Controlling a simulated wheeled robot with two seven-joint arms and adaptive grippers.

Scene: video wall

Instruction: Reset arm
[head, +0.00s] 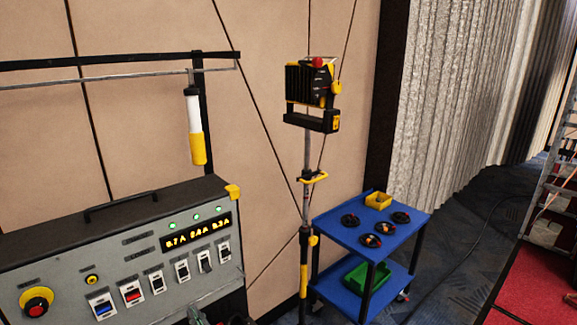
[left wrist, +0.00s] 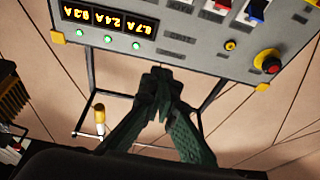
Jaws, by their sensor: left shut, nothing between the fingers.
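My left gripper (left wrist: 160,78) shows in the left wrist view with its dark green fingers shut together and nothing between them. In the head view only a small part of my left gripper (head: 204,317) shows at the bottom edge, in front of the lower right of the control box. The grey control box (head: 120,262) has a lit amber display, green lights, several rocker switches and a red stop button with a yellow collar. In the left wrist view the control box (left wrist: 180,38) appears upside down beyond the fingertips; I cannot tell the gap. My right gripper is in neither view.
A white and yellow lamp (head: 195,130) hangs from a rail above the box. A pole with a black work light (head: 312,90) stands right of it. A blue cart (head: 343,235) holds several black coils, a yellow bin (head: 378,200) and a green bin (head: 357,278).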

